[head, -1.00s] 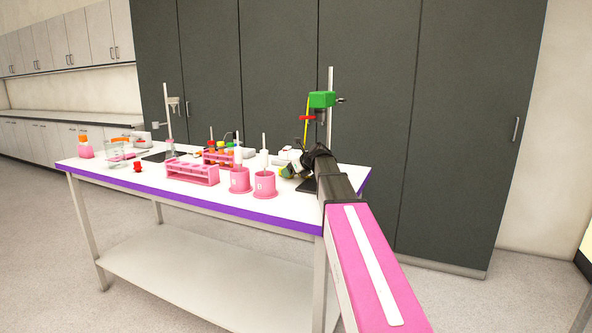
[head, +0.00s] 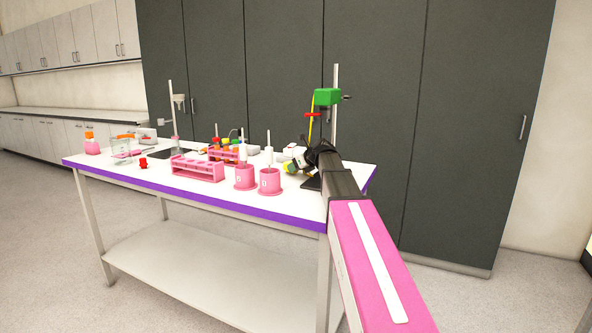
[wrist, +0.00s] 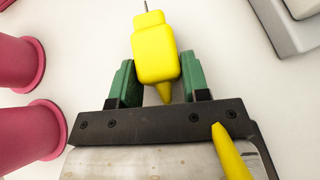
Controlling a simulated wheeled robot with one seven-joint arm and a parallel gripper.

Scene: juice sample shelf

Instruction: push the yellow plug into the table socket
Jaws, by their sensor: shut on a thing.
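The yellow plug (wrist: 156,55) is between the green fingers of my gripper (wrist: 157,78) in the wrist view. My gripper is shut on its body, and a thin metal pin points away from the gripper at the plug's far end. In the head view the plug (head: 290,169) is a small yellow patch at my gripper (head: 297,168), low over the right part of the white table (head: 215,195). I cannot make out the table socket for certain. A yellow strip (wrist: 229,152) crosses the wrist view's lower right, perhaps the plug's cord.
Two pink cups (head: 245,178) stand left of my gripper; pink rims also show in the wrist view (wrist: 45,130). A grey-white box edge (wrist: 283,28) is at its upper right. A stand with a green clamp (head: 327,97) rises behind my arm. Pink racks (head: 197,170) stand farther left.

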